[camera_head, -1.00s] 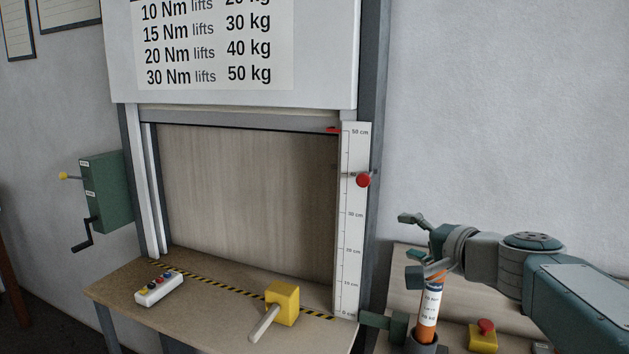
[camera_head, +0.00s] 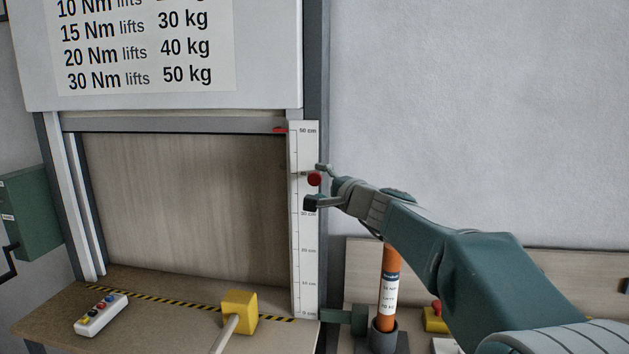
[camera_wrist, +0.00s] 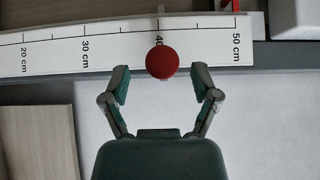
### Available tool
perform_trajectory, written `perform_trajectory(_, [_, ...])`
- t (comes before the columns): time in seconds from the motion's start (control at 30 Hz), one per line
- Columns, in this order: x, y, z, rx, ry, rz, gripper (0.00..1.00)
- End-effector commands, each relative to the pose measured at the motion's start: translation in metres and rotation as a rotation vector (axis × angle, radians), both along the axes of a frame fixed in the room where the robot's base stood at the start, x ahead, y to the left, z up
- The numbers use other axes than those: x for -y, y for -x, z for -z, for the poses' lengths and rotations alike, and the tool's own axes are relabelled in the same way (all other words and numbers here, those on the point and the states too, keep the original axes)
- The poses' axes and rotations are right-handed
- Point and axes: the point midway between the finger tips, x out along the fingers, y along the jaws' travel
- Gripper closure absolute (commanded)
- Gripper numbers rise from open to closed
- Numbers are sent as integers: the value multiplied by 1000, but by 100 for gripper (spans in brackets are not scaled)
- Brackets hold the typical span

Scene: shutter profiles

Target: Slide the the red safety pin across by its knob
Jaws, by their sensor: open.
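The red knob (camera_head: 314,179) of the safety pin stands out at the right edge of the white ruler (camera_head: 304,240), near its 40 cm mark. My gripper (camera_head: 316,186) is open, with one finger above the knob and one below it in the head view. In the wrist view the knob (camera_wrist: 162,62) lies between and slightly beyond the open fingertips (camera_wrist: 160,75), apart from both. The pin's shaft is mostly hidden behind the knob; a thin piece shows at the ruler's edge.
An orange cylinder (camera_head: 389,290) stands in a grey holder below my arm. A red-topped yellow button box (camera_head: 436,318) is to its right. A yellow block with a handle (camera_head: 239,311) and a button pendant (camera_head: 101,314) lie on the bench. The wall right of the frame is clear.

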Motion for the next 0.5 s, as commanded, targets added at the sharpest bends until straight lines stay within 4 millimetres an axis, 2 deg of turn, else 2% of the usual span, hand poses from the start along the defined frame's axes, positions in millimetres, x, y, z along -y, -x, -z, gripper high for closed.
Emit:
perform_trajectory(0.2, [-12, -18, 0, 1, 1, -1, 22])
perform_trajectory(0.5, [-12, -20, -1, 1, -1, 0, 22])
